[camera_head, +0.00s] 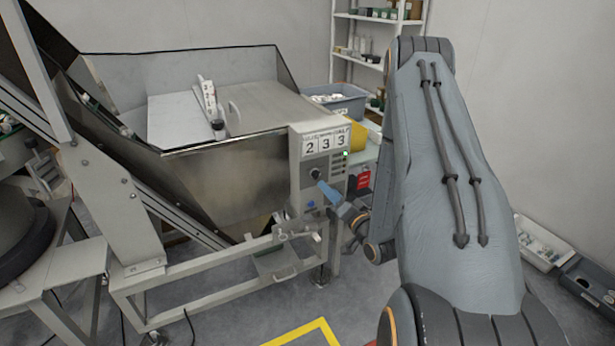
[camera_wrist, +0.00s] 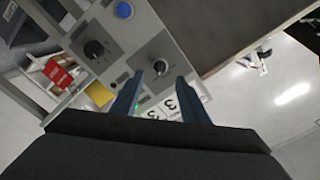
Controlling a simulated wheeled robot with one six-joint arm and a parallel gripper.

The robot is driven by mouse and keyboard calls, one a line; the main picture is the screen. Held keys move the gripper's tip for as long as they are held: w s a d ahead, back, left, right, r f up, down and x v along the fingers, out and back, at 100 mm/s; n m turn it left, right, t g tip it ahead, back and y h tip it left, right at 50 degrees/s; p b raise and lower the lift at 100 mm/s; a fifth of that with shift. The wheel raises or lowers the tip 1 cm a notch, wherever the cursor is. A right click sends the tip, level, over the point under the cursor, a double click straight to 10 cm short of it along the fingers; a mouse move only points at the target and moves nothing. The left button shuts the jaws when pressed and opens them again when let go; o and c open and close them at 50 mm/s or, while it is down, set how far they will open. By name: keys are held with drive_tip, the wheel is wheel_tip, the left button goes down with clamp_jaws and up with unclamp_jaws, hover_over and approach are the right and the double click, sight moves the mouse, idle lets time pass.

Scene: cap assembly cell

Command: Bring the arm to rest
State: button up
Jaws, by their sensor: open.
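My gripper (camera_wrist: 160,97) is open in the wrist view, with its two blue fingers apart. Nothing shows held between them. Beyond and between the fingers is the grey control panel (camera_wrist: 143,45) of the machine, with dark knobs and a blue button. In the head view my gripper (camera_head: 328,192) reaches in front of the panel (camera_head: 297,172), below the "233" number plate. I cannot tell whether a fingertip touches the panel. My arm rises large at the right and hides part of the room behind it.
A metal hopper machine (camera_head: 225,180) on a grey frame fills the left. A grey bin (camera_head: 345,103) and a shelf rack (camera_head: 372,20) stand at the back. Trays (camera_head: 542,240) lie on the floor at right. Yellow tape (camera_head: 305,332) marks open floor in front.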

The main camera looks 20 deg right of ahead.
drive_tip(key=a+r+n+g, duration=0.3)
drive_tip(key=a+n+g, duration=0.2)
drive_tip(key=a+g, duration=0.25)
drive_tip(key=s+a+r+n+g, duration=0.1)
drive_tip(key=s+a+r+g, duration=0.1)
drive_tip(key=s, duration=0.6)
drive_tip(key=s+a+r+n+g, duration=0.1)
drive_tip(key=s+a+r+g, duration=0.2)
drive_tip(key=s+a, duration=0.3)
drive_tip(key=s+a+r+n+g, duration=0.1)
drive_tip(key=s+a+r+g, duration=0.2)
drive_tip(key=s, duration=0.8)
drive_tip(key=shift+s+a+n+g+h, duration=0.15)
drive_tip(key=shift+a+n+g+h, duration=0.2)
drive_tip(key=shift+a+g, duration=0.55)
drive_tip(key=shift+d, duration=0.1)
idle(3.8)
